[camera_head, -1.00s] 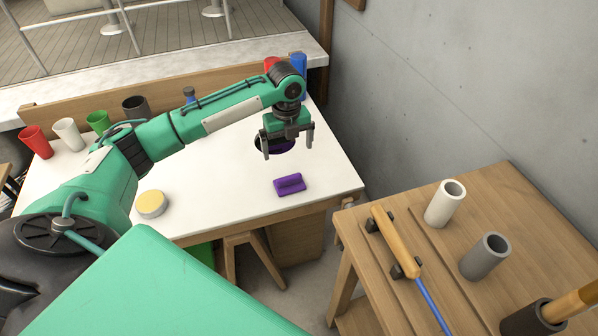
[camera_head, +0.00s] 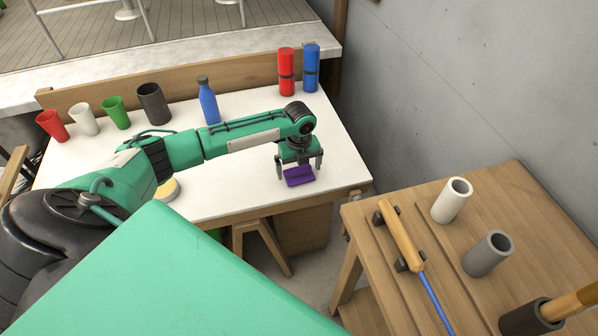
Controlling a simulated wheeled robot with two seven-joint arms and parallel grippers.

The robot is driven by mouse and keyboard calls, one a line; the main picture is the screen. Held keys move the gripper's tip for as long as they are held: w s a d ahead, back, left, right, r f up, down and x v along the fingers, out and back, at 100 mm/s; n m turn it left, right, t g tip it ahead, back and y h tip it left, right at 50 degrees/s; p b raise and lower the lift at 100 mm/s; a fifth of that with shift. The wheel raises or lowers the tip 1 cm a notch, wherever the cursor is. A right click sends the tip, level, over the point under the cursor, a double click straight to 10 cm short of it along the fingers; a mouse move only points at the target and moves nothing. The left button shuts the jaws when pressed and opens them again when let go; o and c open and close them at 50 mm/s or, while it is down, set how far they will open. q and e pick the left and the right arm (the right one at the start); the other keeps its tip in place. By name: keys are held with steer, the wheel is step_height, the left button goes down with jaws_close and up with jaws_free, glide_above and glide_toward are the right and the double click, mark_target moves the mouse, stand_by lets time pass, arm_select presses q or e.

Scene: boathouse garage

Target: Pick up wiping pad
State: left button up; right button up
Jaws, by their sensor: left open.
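The wiping pad is taken to be the purple block (camera_head: 299,178) with a raised grip, lying on the white tabletop near its front right edge. My left gripper (camera_head: 299,172) points down over it with its fingers spread, one on each side of the pad. The left gripper is open. I cannot tell whether the fingers touch the pad. My right gripper is not in view.
On the white table (camera_head: 235,180) stand a blue bottle (camera_head: 208,102), a dark cup (camera_head: 153,103), red and blue cylinders (camera_head: 287,75) and smaller cups. A yellow-topped round item (camera_head: 167,190) is partly behind my arm. A wooden bench (camera_head: 470,230) is at right.

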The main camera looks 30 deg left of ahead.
mark_target(299, 168)
arm_select(q)
steer(key=shift+f, duration=0.3)
steer(key=c, duration=0.9)
steer(key=shift+r, duration=0.1)
step_height(299, 168, up, 20)
steer(key=shift+f+b, duration=0.1)
steer(key=shift+b, duration=0.75)
steer(key=shift+o, duration=1.3)
steer(key=shift+c, duration=0.9)
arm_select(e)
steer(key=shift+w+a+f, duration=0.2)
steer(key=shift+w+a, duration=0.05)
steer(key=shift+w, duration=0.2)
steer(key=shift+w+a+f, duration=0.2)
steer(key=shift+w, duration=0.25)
